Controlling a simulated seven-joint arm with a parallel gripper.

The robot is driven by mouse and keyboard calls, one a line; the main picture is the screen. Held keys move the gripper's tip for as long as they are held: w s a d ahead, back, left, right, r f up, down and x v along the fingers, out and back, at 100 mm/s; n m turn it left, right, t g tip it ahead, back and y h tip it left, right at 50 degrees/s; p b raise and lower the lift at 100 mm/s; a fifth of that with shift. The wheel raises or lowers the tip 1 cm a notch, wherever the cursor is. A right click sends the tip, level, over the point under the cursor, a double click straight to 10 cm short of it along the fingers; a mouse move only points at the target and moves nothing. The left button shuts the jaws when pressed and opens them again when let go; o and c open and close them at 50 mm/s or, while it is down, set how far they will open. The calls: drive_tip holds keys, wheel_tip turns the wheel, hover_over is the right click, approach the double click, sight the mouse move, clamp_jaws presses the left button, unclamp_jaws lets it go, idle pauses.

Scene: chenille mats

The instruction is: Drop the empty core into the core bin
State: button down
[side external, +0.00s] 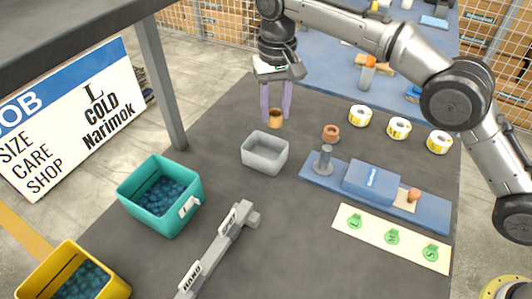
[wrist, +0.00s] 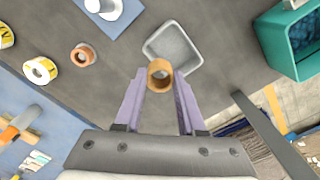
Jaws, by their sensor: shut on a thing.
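My gripper (side external: 277,118) is shut on an orange-brown hollow core (side external: 275,122), held upright between the purple fingertips above the dark table. In the wrist view the core (wrist: 160,66) sits between the fingertips, and I look into its open end. A small grey open tray, which I take as the core bin (side external: 261,164), stands just in front of the core in the side view. In the wrist view the bin (wrist: 183,40) looks empty, and the core overlaps its near edge. The core is apart from the bin's floor.
A copper-coloured ring (side external: 331,134) and yellow-white label rolls (side external: 399,128) lie to the right. A blue device with a grey spindle (side external: 325,160) stands right of the bin.

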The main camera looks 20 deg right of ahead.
drive_tip(key=shift+s+a+f, duration=0.1)
drive_tip(key=shift+a+f, duration=0.1)
drive_tip(key=shift+f, duration=1.35)
drive_tip(key=shift+s+a+f, duration=0.1)
drive_tip(key=shift+a+f, duration=0.05)
drive_tip(key=shift+f, duration=1.4)
drive_tip(key=shift+c, duration=2.1)
unclamp_jaws()
wheel_tip(320, 180, up, 8)
drive_tip(key=shift+f, duration=0.25)
drive_tip(key=shift+d, duration=0.1)
